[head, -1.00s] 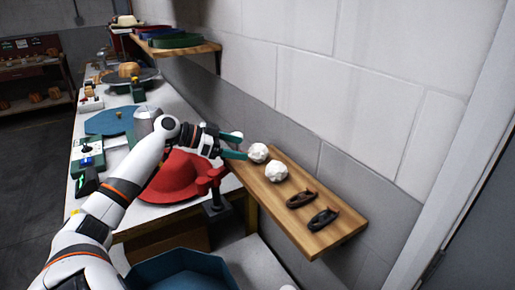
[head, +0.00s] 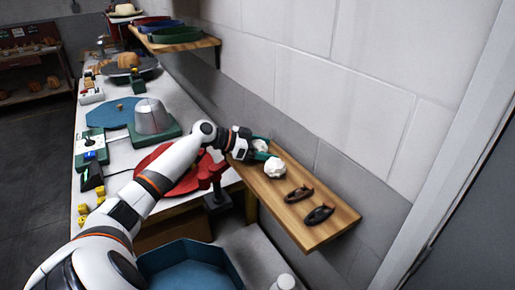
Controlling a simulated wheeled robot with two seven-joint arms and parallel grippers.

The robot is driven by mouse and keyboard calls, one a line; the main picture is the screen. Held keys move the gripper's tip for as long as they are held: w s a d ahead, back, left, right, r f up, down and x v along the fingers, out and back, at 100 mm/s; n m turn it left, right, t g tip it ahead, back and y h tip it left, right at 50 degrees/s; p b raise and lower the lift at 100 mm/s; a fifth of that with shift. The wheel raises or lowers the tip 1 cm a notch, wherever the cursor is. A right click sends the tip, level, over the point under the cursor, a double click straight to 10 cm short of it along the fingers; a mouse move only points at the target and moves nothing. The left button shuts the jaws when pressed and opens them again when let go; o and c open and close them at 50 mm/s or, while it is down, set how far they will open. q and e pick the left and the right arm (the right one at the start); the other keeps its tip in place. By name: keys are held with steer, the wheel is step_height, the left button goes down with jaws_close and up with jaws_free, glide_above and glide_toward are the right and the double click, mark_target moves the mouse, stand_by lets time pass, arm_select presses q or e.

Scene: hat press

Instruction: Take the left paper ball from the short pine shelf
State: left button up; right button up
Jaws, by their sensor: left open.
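The left paper ball (head: 261,146), white and crumpled, sits at the far end of the short pine shelf (head: 312,228). My left gripper (head: 262,150) is at this ball, its green fingers on either side of it. The fingers are open, and the ball is partly hidden by them. Whether they touch it I cannot tell. A second white paper ball (head: 275,167) lies just to the right and nearer, clear of the fingers. My right gripper does not show.
Two dark tools (head: 318,215) lie on the shelf's near end. A blue tray (head: 185,268) is below. The wall stands close behind the shelf.

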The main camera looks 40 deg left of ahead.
arm_select(q)
steer(key=c, duration=1)
steer(key=shift+c, duration=0.2)
